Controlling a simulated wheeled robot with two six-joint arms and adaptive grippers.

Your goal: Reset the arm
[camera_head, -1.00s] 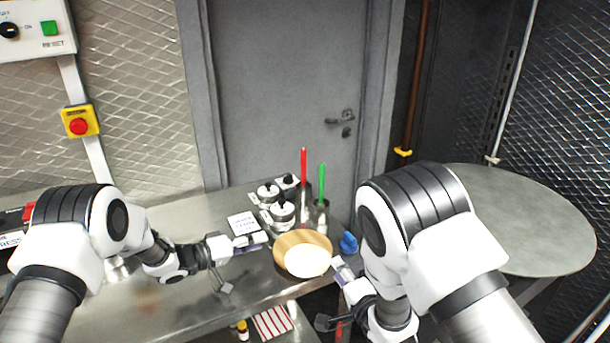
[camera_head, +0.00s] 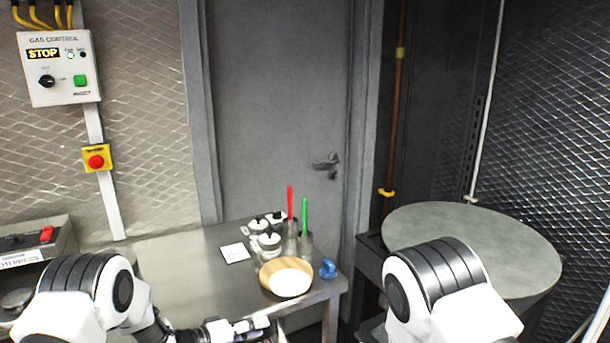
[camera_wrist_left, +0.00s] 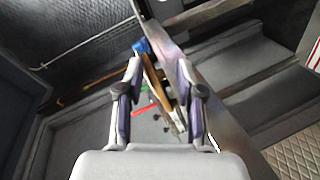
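My left arm (camera_head: 85,295) is low at the left of the head view. Its gripper (camera_head: 258,326) is at the bottom edge, in front of the metal table and clear of the things on it. In the left wrist view the two fingers of my left gripper (camera_wrist_left: 158,75) stand apart with nothing held between them. My right arm (camera_head: 440,280) is at the lower right of the head view; its gripper is outside the picture.
The metal table (camera_head: 185,275) bears a wooden plate (camera_head: 266,282) with a white round, a blue item (camera_head: 328,268), lidded pots (camera_head: 268,242), and red and green sticks. A round grey table (camera_head: 470,235) stands at right. A door (camera_head: 270,120) is behind.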

